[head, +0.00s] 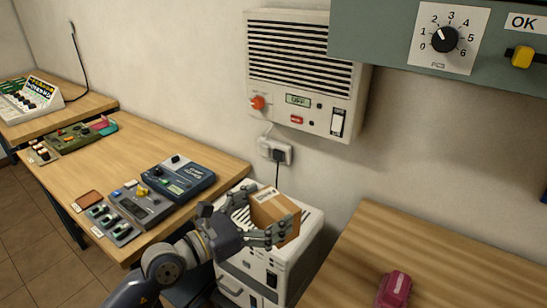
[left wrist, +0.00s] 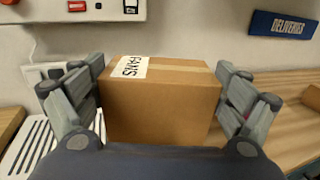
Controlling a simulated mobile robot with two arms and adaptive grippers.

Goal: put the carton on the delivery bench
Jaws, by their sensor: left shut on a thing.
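The carton (head: 274,213) is a small brown cardboard box with a white label on top. In the left wrist view the carton (left wrist: 160,105) sits between both fingers, and its label reads FANS. My left gripper (head: 262,216) is shut on the carton and holds it upright, over the white vented cabinet in the head view. The wooden bench at the right (head: 440,262) lies beside it, and the left wrist view shows that bench (left wrist: 275,115) under a blue DELIVERIES sign (left wrist: 282,25). My right gripper is not in view.
A dark red object (head: 394,289) lies on the right bench, which is otherwise mostly clear. The white cabinet (head: 310,225) stands between the benches. The left bench (head: 75,178) carries several devices. A wall unit (head: 300,75) and a green panel (head: 385,35) hang above.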

